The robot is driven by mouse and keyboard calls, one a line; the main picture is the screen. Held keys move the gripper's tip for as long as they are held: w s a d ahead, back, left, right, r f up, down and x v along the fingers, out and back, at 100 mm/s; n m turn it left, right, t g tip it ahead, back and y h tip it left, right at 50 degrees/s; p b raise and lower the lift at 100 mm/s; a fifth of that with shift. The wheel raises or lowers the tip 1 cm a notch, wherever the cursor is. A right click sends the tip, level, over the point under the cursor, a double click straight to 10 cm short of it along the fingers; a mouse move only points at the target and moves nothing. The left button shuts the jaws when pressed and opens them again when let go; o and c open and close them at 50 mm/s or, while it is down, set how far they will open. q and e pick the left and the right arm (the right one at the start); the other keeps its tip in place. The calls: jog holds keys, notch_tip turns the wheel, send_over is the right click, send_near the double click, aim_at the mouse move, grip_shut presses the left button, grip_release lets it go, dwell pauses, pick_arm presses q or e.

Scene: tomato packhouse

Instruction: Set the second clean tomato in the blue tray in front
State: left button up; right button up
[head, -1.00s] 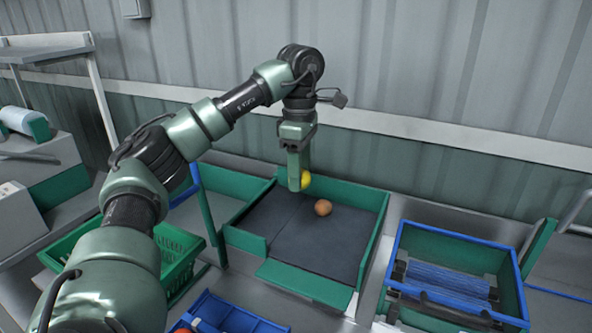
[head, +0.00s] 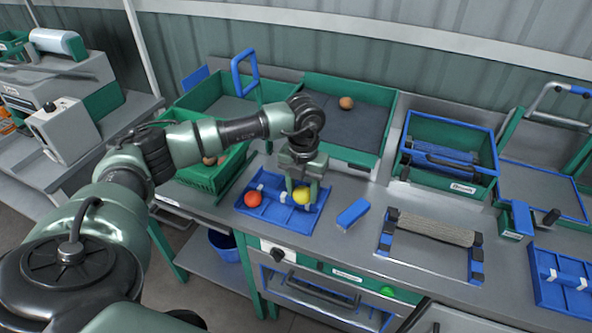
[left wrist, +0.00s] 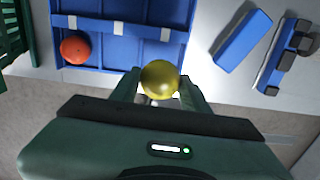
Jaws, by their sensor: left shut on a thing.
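A yellow tomato (head: 301,194) is held between the fingers of my left gripper (head: 303,190), over the right part of the blue tray (head: 270,216) in front. The left wrist view shows the yellow tomato (left wrist: 160,79) between both fingertips, with the blue tray (left wrist: 125,62) beyond it. I cannot tell whether the tomato touches the tray floor. A red tomato (head: 253,198) lies in the left part of the tray, and it also shows in the left wrist view (left wrist: 75,49). My right gripper is not in view.
A brown-orange tomato (head: 346,103) lies on the dark mat of the green-walled bin (head: 392,122) behind. A green crate (head: 205,180) stands left of the tray. A blue block (head: 353,213) and a roller stand (head: 433,229) are to the right. Bare counter lies between them.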

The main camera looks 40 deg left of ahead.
pick_arm(q)
jog(key=shift+f, duration=0.4)
jog(key=shift+w+f+b, duration=0.15)
jog(key=shift+f+b, duration=0.35)
jog(key=shift+f, duration=0.1)
jog(key=shift+f+b, duration=1.9)
jog(key=shift+f, duration=0.85)
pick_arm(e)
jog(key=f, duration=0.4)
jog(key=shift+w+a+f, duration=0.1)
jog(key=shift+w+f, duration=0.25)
pick_arm(q)
jog(key=o, duration=1)
jog(key=c, duration=0.3)
jog(key=shift+r, duration=0.1)
